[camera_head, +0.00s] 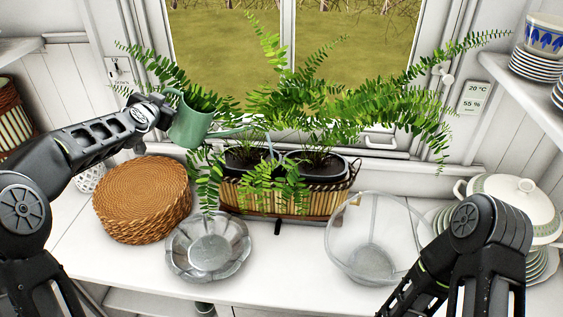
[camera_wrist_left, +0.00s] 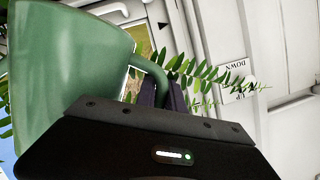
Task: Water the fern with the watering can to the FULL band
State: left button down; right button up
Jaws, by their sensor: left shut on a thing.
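The green watering can (camera_head: 190,124) is in the air at the left of the fern, and it also shows large in the left wrist view (camera_wrist_left: 65,75). My left gripper (camera_head: 160,108) is shut on the can's handle (camera_wrist_left: 152,70). The can's spout (camera_head: 232,132) points right, over the left pot. The fern (camera_head: 285,90) spreads wide from dark pots (camera_head: 245,158) set in a wicker basket (camera_head: 325,203) by the window. A thin pale line (camera_head: 268,143) stands above the pots; I cannot tell whether it is water or a gauge. No FULL band is readable. My right gripper is out of view.
A round woven basket (camera_head: 142,200) stands left on the white counter (camera_head: 270,285). A fluted glass bowl (camera_head: 208,247) and a larger clear bowl (camera_head: 372,240) stand in front. A white tureen (camera_head: 515,200) and plates are at right, near my right arm.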

pick_arm(q)
jog(key=shift+d+r+p, duration=0.5)
jog(key=shift+r+p, duration=0.1)
jog(key=shift+p, duration=0.45)
dwell(1.6)
jog(key=a+f+n+h+b, duration=0.1)
jog(key=a+f+n+b, duration=0.2)
jog(key=b, duration=0.9)
notch_tip(320, 180, down, 3)
jog(key=shift+a+r+h, duration=0.1)
jog(key=shift+a+h, duration=0.3)
jog(key=shift+a, duration=0.35)
jog(key=shift+w, duration=0.15)
jog(key=f+b, duration=0.1)
jog(key=n+b, duration=0.1)
jog(key=shift+w+a+f+h+b, duration=0.1)
jog(key=shift+a+f+h+b, duration=0.15)
jog(key=shift+f+h+b, duration=0.15)
